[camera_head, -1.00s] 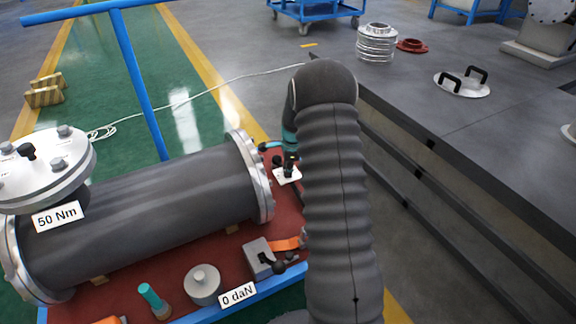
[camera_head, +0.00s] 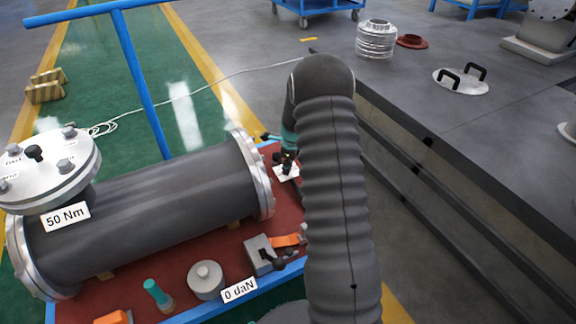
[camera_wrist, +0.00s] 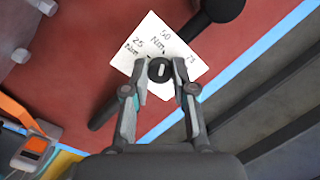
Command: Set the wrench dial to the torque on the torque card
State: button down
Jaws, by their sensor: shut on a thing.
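The torque card (camera_head: 66,217) reads "50 Nm" and sits by the flange at the left end of the dark shell (camera_head: 150,222). The wrench dial is a small black knob (camera_wrist: 160,70) on a white plate (camera_wrist: 184,52) marked 25 Nm, 50 Nm and a partly covered third number. The knob's pale line points roughly up the picture, towards the 50 side. My gripper (camera_wrist: 163,88) is shut on the knob, one finger on each side. In the head view the plate (camera_head: 284,173) shows beside my arm, which hides part of the gripper.
The red cart top (camera_head: 225,250) carries a "0 daN" card (camera_head: 239,288), a grey cylinder (camera_head: 206,279), a teal-topped piece (camera_head: 156,292) and a grey block with an orange strap (camera_head: 262,254). A grey bench (camera_head: 450,130) stands at the right. A black ball-ended lever (camera_wrist: 220,8) lies close to the dial.

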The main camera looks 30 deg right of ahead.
aim_at(291, 176)
jog(key=c, duration=0.9)
grip_release()
jog(key=shift+c, duration=0.2)
notch_tip(291, 176, up, 12)
jog(key=s, duration=0.2)
jog(key=shift+d, duration=0.2)
jog(key=shift+f, duration=0.1)
